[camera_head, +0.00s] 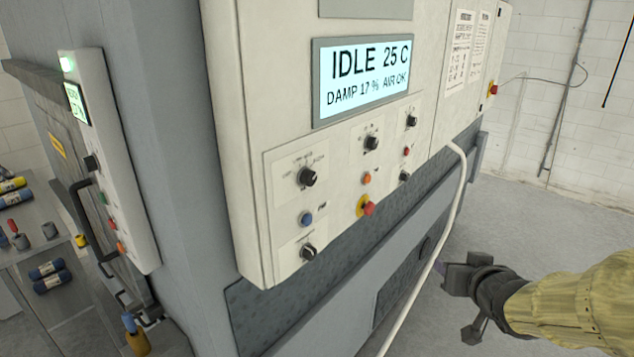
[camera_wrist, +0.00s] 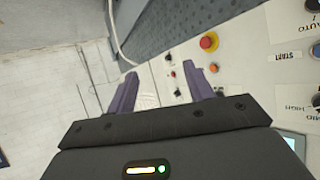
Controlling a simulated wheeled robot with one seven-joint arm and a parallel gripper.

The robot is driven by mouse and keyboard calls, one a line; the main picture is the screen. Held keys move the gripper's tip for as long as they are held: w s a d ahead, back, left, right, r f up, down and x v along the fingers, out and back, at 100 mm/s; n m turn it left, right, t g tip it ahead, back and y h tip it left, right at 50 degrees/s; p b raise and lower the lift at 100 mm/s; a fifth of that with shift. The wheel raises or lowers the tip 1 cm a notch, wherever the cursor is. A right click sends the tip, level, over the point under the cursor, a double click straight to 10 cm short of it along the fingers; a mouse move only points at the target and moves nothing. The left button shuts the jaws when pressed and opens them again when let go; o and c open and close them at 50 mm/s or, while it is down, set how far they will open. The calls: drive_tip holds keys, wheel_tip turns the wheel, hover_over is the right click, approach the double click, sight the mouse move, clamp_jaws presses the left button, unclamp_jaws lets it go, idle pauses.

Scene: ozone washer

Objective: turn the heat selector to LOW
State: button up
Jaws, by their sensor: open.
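The heat selector (camera_head: 307,177) is a black round knob at the upper left of the white control panel, with small markings in an arc above it. It also shows, cut off, at the right edge of the wrist view (camera_wrist: 316,100), with MID and HIGH legible beside it. Which mark it points to is too small to tell. My gripper (camera_head: 443,268) is at the lower right, in front of the machine and well apart from the knob. In the wrist view its purple fingers (camera_wrist: 162,70) are spread with nothing between them.
A blue START button (camera_head: 306,219) and another black knob (camera_head: 308,252) sit below the selector. A red emergency button (camera_head: 367,208) and several small controls lie to its right. A white cable (camera_head: 452,215) hangs between panel and gripper. The display (camera_head: 363,80) reads IDLE.

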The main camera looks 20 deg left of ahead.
sight(312, 180)
drive_tip(key=s+a+r+n+g+y, duration=0.2)
drive_tip(key=a+r+n+y, duration=0.2)
drive_tip(key=a+r+y, duration=0.2)
drive_tip(key=s+a+r+n+g+y, duration=0.2)
drive_tip(key=a+r+n+g+y, duration=0.1)
drive_tip(key=a+r+y, duration=0.4)
drive_tip(key=shift+s+a+n, duration=0.2)
drive_tip(key=shift+n, duration=0.4)
drive_tip(key=p+x, duration=0.2)
drive_tip(key=x, duration=0.6)
drive_tip(key=p+x, duration=0.3)
drive_tip(key=x, duration=0.5)
drive_tip(key=shift+a+r, duration=0.1)
drive_tip(key=shift+r, duration=0.2)
drive_tip(key=shift+w+a+f, duration=0.1)
drive_tip(key=shift+w+a, duration=0.2)
drive_tip(key=shift+a, duration=0.3)
drive_tip(key=c, duration=1)
